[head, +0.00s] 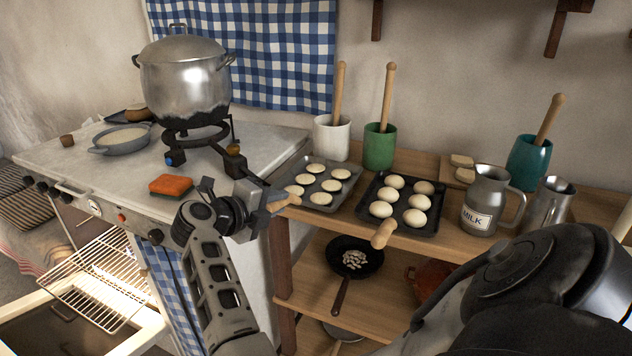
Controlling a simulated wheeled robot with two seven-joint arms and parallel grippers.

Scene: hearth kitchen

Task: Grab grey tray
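The grey tray (342,197) lies on the wooden top right of the stove and holds several pale flat rounds. A wooden handle (287,203) sticks out at its front left corner.
A black tray (433,226) of buns with a wooden handle (383,234) sits close on the right. White (332,140) and green (379,148) crocks stand behind. A milk jug (482,200) stands further right.

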